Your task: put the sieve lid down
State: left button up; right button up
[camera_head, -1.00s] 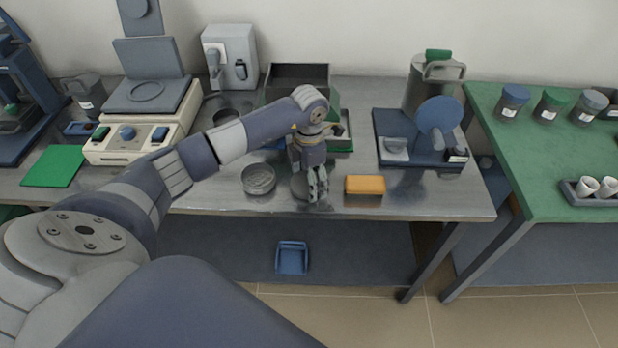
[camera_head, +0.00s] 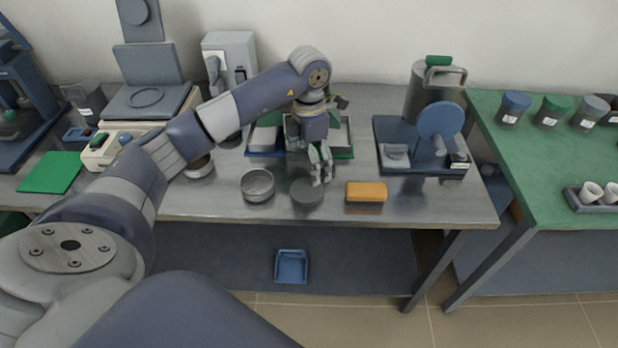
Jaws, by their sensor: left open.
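The sieve lid (camera_head: 306,192) is a flat dark grey disc lying on the steel bench near its front edge. A round metal sieve (camera_head: 257,185) stands just left of it, apart from it. My left gripper (camera_head: 321,177) is open and empty, pointing down just above and behind the lid's right side. Whether a fingertip still touches the lid is hard to tell. My right gripper does not show.
An orange block (camera_head: 366,191) lies right of the lid. Trays (camera_head: 343,140) stand behind my gripper. A blue-based device (camera_head: 420,145) is further right. A green-topped table (camera_head: 540,150) adjoins at the right, and a blue bin (camera_head: 291,266) is on the lower shelf.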

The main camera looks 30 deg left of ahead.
pick_arm(q)
jog(key=shift+r, duration=1.6)
